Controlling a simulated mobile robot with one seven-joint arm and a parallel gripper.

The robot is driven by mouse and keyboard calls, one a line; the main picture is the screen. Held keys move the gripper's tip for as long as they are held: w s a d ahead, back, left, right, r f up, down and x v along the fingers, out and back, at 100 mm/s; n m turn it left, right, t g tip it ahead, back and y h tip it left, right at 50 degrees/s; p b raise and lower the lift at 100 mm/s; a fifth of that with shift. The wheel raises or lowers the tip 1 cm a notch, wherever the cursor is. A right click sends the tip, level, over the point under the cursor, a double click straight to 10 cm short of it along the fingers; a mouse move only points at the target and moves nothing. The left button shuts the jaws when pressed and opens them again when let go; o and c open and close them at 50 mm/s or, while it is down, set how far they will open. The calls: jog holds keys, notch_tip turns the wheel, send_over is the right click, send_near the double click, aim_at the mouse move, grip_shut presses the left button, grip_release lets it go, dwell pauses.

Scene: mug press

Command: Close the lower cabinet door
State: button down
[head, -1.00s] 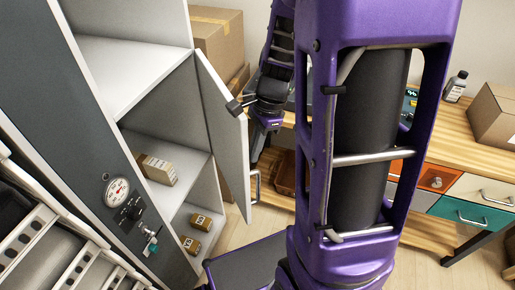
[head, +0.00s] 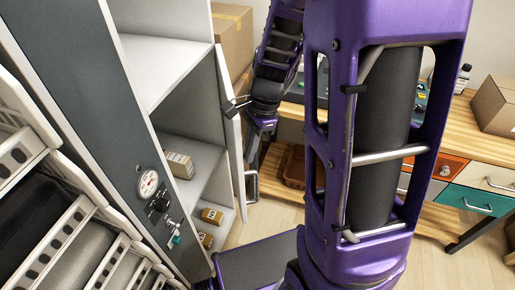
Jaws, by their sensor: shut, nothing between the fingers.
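The lower cabinet door (head: 232,130) is white-grey and stands open at the right of the cabinet opening. I see it nearly edge-on, with its metal handle (head: 252,187) on the outer side. My gripper (head: 236,105) is shut and empty at the upper part of the door, near its free edge. I cannot tell whether it touches the door. The tall cabinet (head: 160,30) has open shelves inside. My purple arm hides part of the area to the right of the door.
A small box (head: 180,165) and yellow-brown boxes (head: 211,215) sit on the cabinet's lower shelves. A gauge (head: 148,184) and a valve are on the cabinet front. A wooden workbench (head: 440,131) with coloured drawers stands at the right. Cardboard boxes (head: 233,40) are stacked behind the door.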

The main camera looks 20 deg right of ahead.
jog(key=w+a+m, duration=0.3)
jog(key=a, duration=1.1)
jog(key=shift+w+t, duration=0.3)
jog(key=shift+t, duration=0.1)
